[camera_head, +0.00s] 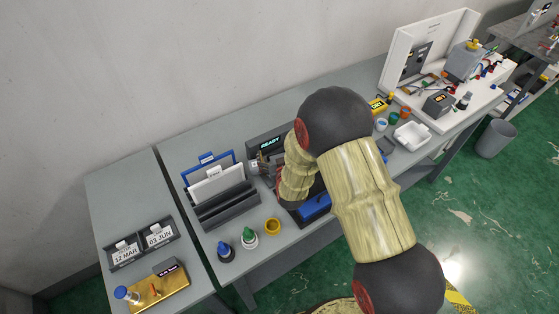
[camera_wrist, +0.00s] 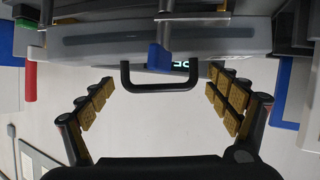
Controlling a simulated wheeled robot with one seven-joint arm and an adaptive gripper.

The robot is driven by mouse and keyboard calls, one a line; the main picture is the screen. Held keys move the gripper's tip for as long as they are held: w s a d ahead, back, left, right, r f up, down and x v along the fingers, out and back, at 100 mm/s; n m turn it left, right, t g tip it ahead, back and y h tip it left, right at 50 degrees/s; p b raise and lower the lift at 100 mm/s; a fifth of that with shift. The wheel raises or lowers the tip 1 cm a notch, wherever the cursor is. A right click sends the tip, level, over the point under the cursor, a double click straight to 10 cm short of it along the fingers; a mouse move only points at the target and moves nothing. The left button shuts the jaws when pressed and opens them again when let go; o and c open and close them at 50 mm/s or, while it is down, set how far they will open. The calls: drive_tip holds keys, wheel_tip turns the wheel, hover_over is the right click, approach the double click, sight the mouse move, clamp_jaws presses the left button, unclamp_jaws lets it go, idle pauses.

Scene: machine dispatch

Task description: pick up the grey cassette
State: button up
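My gripper (camera_head: 265,163) is in front of the dark machine with the lit READY display (camera_head: 270,143), partly hidden by my arm. In the wrist view my gripper (camera_wrist: 160,98) is open, its padded fingers spread on either side of a black U-shaped handle (camera_wrist: 160,88). The handle appears to lie between the fingers without touching them. Behind it is a grey body (camera_wrist: 110,40), perhaps the grey cassette or the machine; I cannot tell which. A pale grey panel (camera_head: 217,185) and a blue panel (camera_head: 207,165) stand in a dark rack to the left.
A white tray (camera_head: 411,136) lies on the right. Date blocks (camera_head: 142,244) and a gold stand (camera_head: 158,291) are on the left table. The wall rises close behind.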

drive_tip(key=shift+c, duration=1.2)
drive_tip(key=c, duration=1.3)
drive_tip(key=shift+r, duration=0.15)
